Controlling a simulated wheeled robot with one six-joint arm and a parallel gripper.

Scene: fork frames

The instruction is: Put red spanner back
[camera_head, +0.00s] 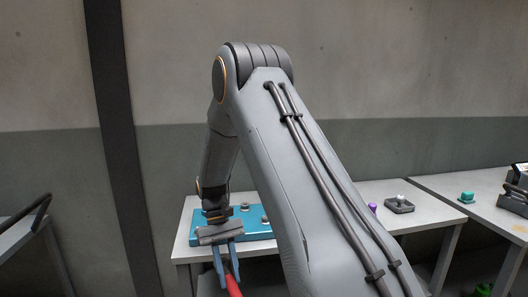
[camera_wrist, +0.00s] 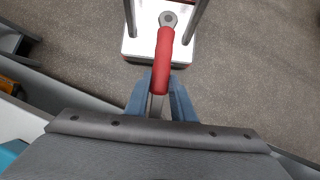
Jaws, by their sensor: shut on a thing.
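The red spanner (camera_wrist: 163,62) has a red handle and a metal ring end, which points up and away in the wrist view. Its red handle (camera_head: 233,287) also shows at the bottom of the head view, partly cut off by the frame edge. My gripper (camera_head: 228,277) points down, with its blue-grey fingers shut on the spanner. The fingers (camera_wrist: 161,100) show on both sides of the handle in the wrist view. The spanner hangs in front of the table's near edge, clear of the tabletop.
A blue board (camera_head: 262,230) with several small fittings lies on the grey table (camera_head: 190,232) behind my gripper. A purple item (camera_head: 372,209) and a dark grey block (camera_head: 399,205) sit farther right. A teal item (camera_head: 467,197) sits on another table. My arm hides the table's middle.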

